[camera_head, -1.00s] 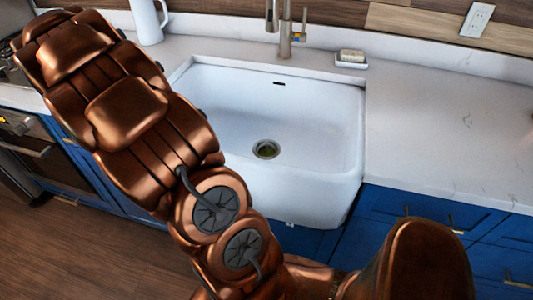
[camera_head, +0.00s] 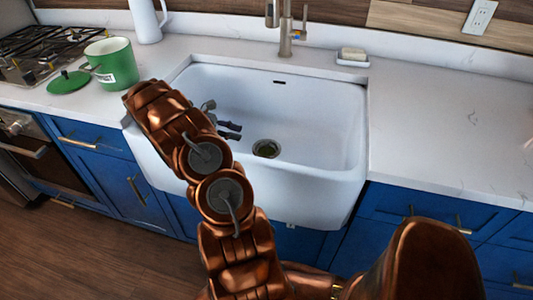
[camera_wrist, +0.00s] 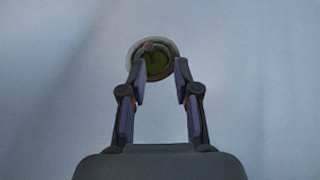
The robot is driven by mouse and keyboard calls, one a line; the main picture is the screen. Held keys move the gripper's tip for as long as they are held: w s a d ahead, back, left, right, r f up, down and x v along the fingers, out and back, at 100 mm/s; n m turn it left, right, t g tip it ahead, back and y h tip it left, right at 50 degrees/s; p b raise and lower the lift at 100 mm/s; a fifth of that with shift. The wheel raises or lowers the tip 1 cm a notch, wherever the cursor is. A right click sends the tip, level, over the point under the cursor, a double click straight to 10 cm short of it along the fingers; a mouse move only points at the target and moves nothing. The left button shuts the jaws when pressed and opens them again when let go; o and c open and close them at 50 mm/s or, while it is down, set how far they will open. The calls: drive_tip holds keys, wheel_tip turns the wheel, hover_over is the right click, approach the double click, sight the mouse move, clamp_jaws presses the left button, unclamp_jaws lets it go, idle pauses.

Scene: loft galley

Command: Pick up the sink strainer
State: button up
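The sink strainer (camera_head: 266,149) is a small round piece with a dark greenish middle, seated in the drain of the white sink (camera_head: 340,130). In the wrist view the strainer (camera_wrist: 155,62) shows ahead, between and beyond my fingertips, with a pale metal ring around it. My gripper (camera_head: 236,132) is inside the sink, to the left of the strainer in the head view. My gripper (camera_wrist: 157,75) is open with a gap between its fingers and nothing held. The fingertips appear apart from the strainer; the exact distance is hard to tell.
A faucet (camera_head: 286,35) stands behind the sink. A soap dish (camera_head: 352,60) sits on the back right counter. A green pot (camera_head: 112,65), its lid (camera_head: 68,82) and a white pitcher (camera_head: 147,20) are on the left counter. The sink walls surround my gripper.

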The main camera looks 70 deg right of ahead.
approach(262, 146)
drive_tip(key=shift+n+g, duration=0.3)
drive_tip(key=shift+n, duration=0.1)
drive_tip(key=s+a+r, duration=0.2)
drive_tip(key=s, duration=0.1)
drive_tip(key=shift+r+b, duration=0.3)
drive_tip(key=shift+f+x, duration=0.15)
drive_tip(key=shift+x, duration=1.8)
drive_tip(key=shift+f+x, duration=0.2)
drive_tip(key=shift+x, duration=1.8)
drive_tip(key=shift+w, duration=0.2)
clamp_jaws()
